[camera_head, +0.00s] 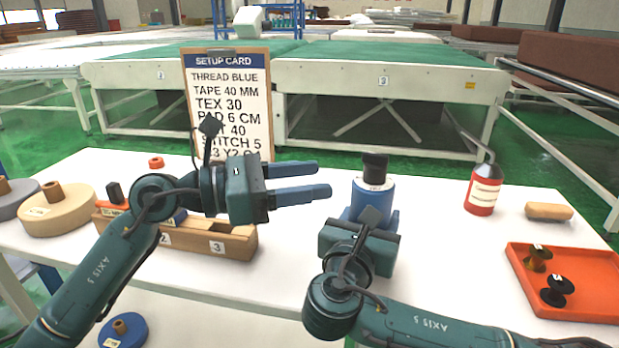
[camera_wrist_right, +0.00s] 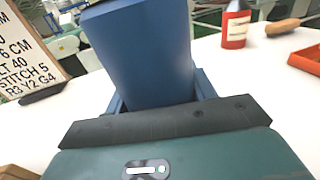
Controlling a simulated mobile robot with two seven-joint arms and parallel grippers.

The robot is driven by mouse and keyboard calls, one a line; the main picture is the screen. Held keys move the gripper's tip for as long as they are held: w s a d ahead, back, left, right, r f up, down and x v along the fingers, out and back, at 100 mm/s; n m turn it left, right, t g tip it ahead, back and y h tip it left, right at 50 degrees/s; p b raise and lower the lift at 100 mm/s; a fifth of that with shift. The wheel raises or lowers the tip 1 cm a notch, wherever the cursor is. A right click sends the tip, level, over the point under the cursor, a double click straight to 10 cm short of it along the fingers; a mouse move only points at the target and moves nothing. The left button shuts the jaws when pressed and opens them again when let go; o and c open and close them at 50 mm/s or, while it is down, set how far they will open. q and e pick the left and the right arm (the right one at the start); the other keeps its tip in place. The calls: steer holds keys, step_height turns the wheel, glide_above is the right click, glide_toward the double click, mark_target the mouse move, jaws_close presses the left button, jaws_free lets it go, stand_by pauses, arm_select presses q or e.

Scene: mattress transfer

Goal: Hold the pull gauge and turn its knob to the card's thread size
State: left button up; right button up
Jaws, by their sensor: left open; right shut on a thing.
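The pull gauge (camera_head: 373,187) is a blue body with a white band and a black knob (camera_head: 375,166) on top; it stands upright at the table's middle. My right gripper (camera_head: 371,214) is shut on its body; the blue body also fills the middle of the right wrist view (camera_wrist_right: 145,60). The knob's marks are too small to read. My left gripper (camera_head: 324,180) is open and empty, its fingers pointing right, left of the knob and apart from it. The setup card (camera_head: 228,85) stands on a clipboard behind; it reads "TEX 30", with lower lines partly hidden by my left arm.
A wooden box with numbered compartments (camera_head: 235,243) sits below my left gripper. Spools (camera_head: 65,212) lie at the left. A red bottle (camera_head: 483,192), a wooden handle (camera_head: 548,212) and an orange tray (camera_head: 590,290) with dark spools are at the right. White table around the gauge is clear.

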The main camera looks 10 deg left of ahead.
steer(key=shift+r, duration=0.1)
steer(key=o, duration=1.5)
steer(key=shift+s, duration=0.1)
